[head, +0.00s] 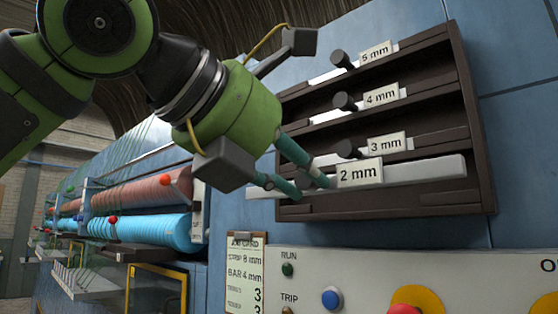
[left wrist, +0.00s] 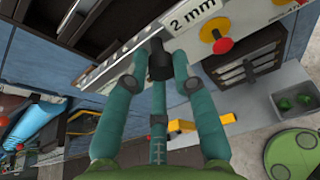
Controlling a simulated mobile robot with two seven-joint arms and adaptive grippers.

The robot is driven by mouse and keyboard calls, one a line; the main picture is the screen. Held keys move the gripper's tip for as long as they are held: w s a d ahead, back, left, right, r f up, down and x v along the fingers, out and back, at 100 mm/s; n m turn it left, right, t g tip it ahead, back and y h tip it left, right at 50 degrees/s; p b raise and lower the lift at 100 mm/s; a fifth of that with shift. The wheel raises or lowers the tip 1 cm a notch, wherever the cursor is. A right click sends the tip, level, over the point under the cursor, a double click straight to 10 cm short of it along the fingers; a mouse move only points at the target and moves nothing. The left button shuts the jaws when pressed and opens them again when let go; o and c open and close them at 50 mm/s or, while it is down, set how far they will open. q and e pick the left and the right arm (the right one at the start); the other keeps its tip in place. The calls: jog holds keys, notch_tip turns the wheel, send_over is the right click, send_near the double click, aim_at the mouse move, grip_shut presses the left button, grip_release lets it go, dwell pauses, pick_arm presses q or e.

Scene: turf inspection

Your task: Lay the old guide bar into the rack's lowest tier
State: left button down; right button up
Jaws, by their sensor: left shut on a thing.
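The guide bar marked 2 mm (head: 425,172) is a long light grey bar with a white label and a black knob (left wrist: 160,62). The bar lies roughly level in front of the lowest tier of the dark brown rack (head: 463,85). The bar hides part of that tier, and I cannot tell whether it touches the rack. My right gripper is not in view.
The upper tiers hold bars labelled 5 mm (head: 376,53), 4 mm (head: 382,94) and 3 mm (head: 387,143). Below is a control panel (head: 370,285) with a blue button (head: 331,298) and a red knob (head: 404,309). A job card (head: 245,270) hangs left of it.

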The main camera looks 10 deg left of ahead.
aim_at(328, 176)
pick_arm(q)
jog(key=shift+w+d+r+p, duration=0.1)
jog(key=shift+w+d+p, duration=0.2)
jog(key=shift+w+d, duration=0.5)
jog(key=shift+w+d+p, duration=0.25)
jog(key=shift+w+d, duration=0.25)
jog(key=shift+w, duration=0.5)
jog(key=shift+s, duration=0.1)
dwell(0.5)
jog(key=shift+w+d, duration=0.5)
jog(key=shift+w, duration=0.3)
jog(key=shift+w+d+p, duration=0.2)
jog(key=shift+w+p, duration=0.05)
jog(key=shift+p, duration=0.05)
jog(key=shift+w+d+p, duration=0.45)
jog(key=shift+w+d, duration=0.2)
jog(key=shift+w, duration=0.25)
jog(key=shift+w+d, duration=0.1)
jog(key=shift+w, duration=0.05)
dwell(0.6)
jog(key=shift+f+b, duration=1.05)
jog(key=shift+b, duration=0.15)
